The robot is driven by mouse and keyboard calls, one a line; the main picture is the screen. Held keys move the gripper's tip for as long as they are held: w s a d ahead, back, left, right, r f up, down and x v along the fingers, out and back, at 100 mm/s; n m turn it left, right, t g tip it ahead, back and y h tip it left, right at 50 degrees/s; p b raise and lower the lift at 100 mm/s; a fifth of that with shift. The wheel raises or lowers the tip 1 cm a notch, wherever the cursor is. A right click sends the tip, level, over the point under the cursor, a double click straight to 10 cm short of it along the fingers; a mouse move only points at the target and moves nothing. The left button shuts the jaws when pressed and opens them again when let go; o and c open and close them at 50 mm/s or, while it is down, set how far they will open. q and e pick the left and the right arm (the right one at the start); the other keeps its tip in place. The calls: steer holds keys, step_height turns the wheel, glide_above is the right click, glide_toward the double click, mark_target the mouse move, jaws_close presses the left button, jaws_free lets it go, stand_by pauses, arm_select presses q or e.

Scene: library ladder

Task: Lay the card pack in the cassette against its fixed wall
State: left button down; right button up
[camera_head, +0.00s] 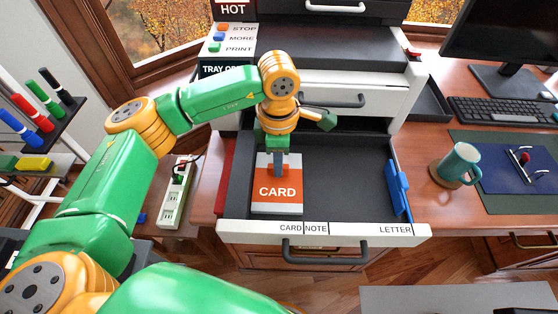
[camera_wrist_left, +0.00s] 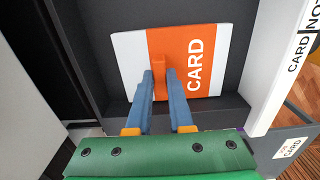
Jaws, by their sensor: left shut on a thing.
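The card pack (camera_head: 278,190), orange and white with the word CARD, lies flat or nearly flat in the left part of the open cassette (camera_head: 350,190), above the CARD label on the front wall. A blue sliding guide (camera_head: 397,188) stands at the cassette's right side. My right gripper is not in view.
The cassette's middle and right are empty. Printer drawers (camera_head: 345,85) rise behind it. A teal mug (camera_head: 457,165), keyboard (camera_head: 500,110) and blue pad (camera_head: 515,170) lie on the desk at right. A power strip (camera_head: 176,195) and marker rack (camera_head: 45,115) are at left.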

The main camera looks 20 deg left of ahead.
arm_select(q)
steer(key=c, duration=0.8)
jaws_free()
steer(key=shift+r, duration=0.35)
step_height(320, 180, up, 12)
steer(key=shift+f+p, duration=0.2)
steer(key=shift+p, duration=0.2)
steer(key=shift+r, duration=0.1)
